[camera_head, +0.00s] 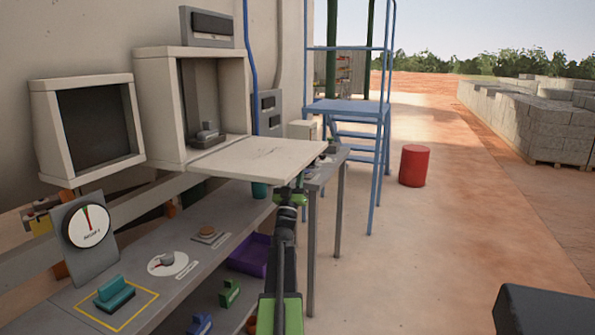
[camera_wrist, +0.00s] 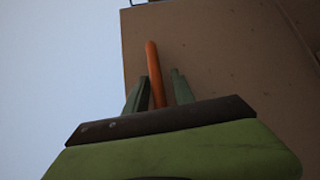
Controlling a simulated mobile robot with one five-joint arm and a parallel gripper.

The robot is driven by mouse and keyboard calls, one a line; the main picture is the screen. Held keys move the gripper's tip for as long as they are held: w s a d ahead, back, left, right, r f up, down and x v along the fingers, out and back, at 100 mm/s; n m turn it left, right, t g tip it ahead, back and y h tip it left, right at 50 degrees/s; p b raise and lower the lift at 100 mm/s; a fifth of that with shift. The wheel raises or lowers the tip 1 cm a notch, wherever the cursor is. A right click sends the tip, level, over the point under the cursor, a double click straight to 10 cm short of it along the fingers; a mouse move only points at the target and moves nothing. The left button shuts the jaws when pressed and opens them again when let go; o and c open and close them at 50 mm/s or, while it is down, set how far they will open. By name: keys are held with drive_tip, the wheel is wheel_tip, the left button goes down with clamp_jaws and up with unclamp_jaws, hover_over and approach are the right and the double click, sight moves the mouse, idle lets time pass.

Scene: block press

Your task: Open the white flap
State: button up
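The white flap (camera_head: 262,153) lies flat and lowered, sticking out from the lower edge of the pale open-fronted box (camera_head: 165,110). My gripper (camera_head: 291,192) is under the flap's outer edge, with its tips partly hidden there. In the wrist view the flap's shaded brownish underside (camera_wrist: 215,60) fills the right side. An orange bar (camera_wrist: 154,75) stands between the two green fingers of my gripper (camera_wrist: 158,85). The fingers are apart, with a gap showing beside the bar on the right. Whether the bar is fixed to the flap cannot be told.
A grey bench (camera_head: 205,225) below carries a dial gauge (camera_head: 88,226), a teal block (camera_head: 115,295) and a round knob (camera_head: 167,260). A purple tray (camera_head: 250,255) sits on the lower shelf.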

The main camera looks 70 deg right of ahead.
drive_tip(key=shift+s, duration=0.25)
drive_tip(key=shift+a+f, duration=0.1)
drive_tip(key=shift+f, duration=0.15)
drive_tip(key=b+v, duration=1.2)
drive_tip(key=v, duration=0.4)
drive_tip(key=shift+a+f, duration=0.3)
drive_tip(key=shift+f, duration=0.05)
